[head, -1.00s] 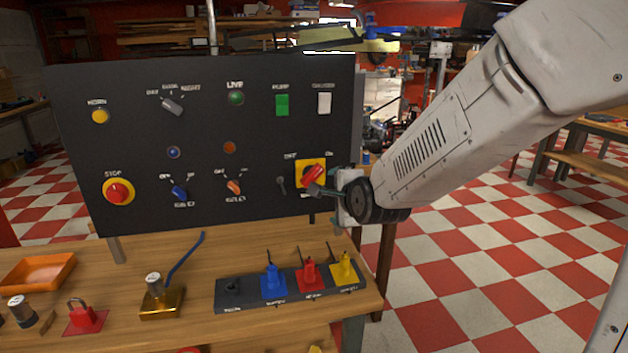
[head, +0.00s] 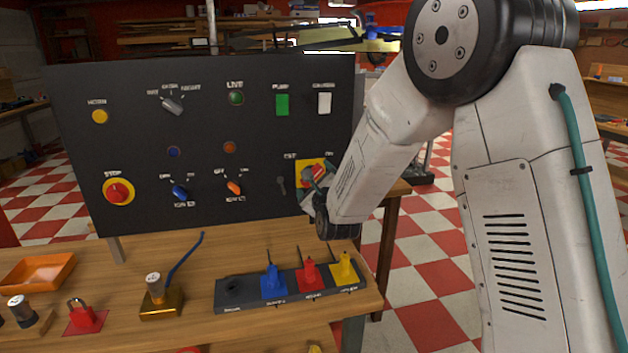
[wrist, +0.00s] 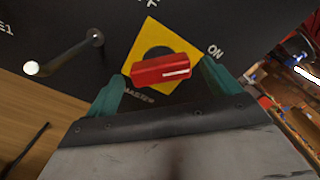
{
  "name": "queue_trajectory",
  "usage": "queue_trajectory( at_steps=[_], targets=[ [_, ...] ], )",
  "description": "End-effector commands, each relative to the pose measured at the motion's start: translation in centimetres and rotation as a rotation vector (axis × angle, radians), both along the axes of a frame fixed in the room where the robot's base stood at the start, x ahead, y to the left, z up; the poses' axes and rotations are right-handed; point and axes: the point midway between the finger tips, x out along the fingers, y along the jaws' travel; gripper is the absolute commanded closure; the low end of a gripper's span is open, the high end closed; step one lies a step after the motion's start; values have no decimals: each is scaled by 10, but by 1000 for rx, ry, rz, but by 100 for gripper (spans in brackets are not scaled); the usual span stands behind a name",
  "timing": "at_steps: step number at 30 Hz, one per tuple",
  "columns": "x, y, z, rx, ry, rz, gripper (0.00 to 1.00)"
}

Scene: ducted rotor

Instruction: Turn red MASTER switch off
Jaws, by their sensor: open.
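The red MASTER switch (wrist: 161,69) is a bar handle on a square yellow plate (wrist: 165,36), at the lower right of the black panel. In the wrist view its white stripe is at the end towards the ON label. In the head view the switch (head: 311,170) is partly covered by my gripper (head: 318,181). My gripper (wrist: 160,76) is open, with one teal finger on either side of the handle's ends. Small gaps seem to show between fingers and handle; I cannot tell how deep the fingers reach.
A lever with a pale tip (wrist: 62,54) sticks out of the panel (head: 200,130) left of the switch. Below, a wooden table (head: 225,260) carries a dark strip with blue, red and yellow plugs (head: 343,267), a brass block (head: 160,305) and an orange tray (head: 40,272).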

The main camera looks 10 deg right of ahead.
Motion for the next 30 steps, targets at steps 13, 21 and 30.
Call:
queue_trajectory(
  at_steps=[13, 21, 30],
  targets=[
    [9, 0, 0, -1, 1, 1, 28],
    [9, 0, 0, -3, 1, 1, 56],
    [8, 0, 0, -83, 1, 1, 56]
  ],
)
